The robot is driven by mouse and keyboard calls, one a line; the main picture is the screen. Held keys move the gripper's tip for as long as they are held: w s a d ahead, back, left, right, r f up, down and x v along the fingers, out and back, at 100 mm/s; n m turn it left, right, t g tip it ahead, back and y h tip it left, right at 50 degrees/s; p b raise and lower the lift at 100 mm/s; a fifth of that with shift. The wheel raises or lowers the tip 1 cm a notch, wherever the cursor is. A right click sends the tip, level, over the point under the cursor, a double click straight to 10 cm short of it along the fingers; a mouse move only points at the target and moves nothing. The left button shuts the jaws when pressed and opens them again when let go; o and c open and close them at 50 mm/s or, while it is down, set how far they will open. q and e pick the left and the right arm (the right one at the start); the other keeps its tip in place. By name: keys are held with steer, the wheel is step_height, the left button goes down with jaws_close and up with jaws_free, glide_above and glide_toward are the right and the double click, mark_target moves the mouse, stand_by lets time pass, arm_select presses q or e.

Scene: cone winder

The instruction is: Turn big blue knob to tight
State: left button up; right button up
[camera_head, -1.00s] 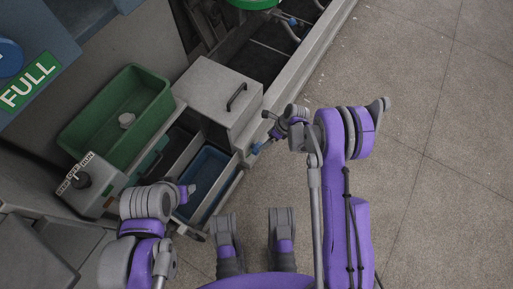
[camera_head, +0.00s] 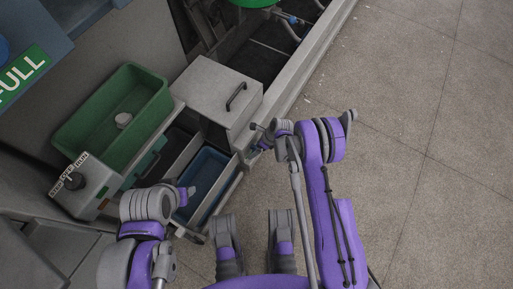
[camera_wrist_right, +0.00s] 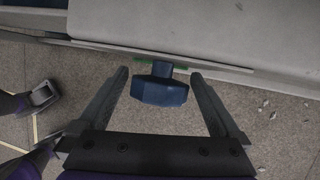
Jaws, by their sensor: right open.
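The big blue knob (camera_wrist_right: 160,88) shows in the right wrist view as a dark blue, faceted block on a short stem, with a bit of green behind it. It sits on the side of a grey panel. My right gripper (camera_wrist_right: 160,76) is open, with one finger to the left and one to the right of the knob, and a gap shows on each side. In the head view my right gripper (camera_head: 259,137) is small, beside the machine's edge, and largely hides the knob.
A green bin (camera_head: 112,115), a grey box with a black handle (camera_head: 222,95) and a blue tray (camera_head: 208,182) stand along the machine. The floor to the right is clear.

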steer(key=c, duration=1.2)
steer(key=shift+c, duration=0.2)
steer(key=shift+w+d+m+g+y, duration=0.15)
steer(key=shift+m+g+y, duration=0.15)
steer(key=shift+g+y, duration=0.6)
steer(key=shift+m+g+y, duration=0.4)
steer(key=shift+g+y, duration=0.7)
steer(key=shift+g, duration=0.4)
steer(key=o, duration=1.2)
steer(key=shift+o, duration=0.2)
steer(key=p+v, duration=0.2)
steer(key=v, duration=0.8)
steer(key=shift+w+d, duration=0.2)
steer(key=shift+d, duration=0.1)
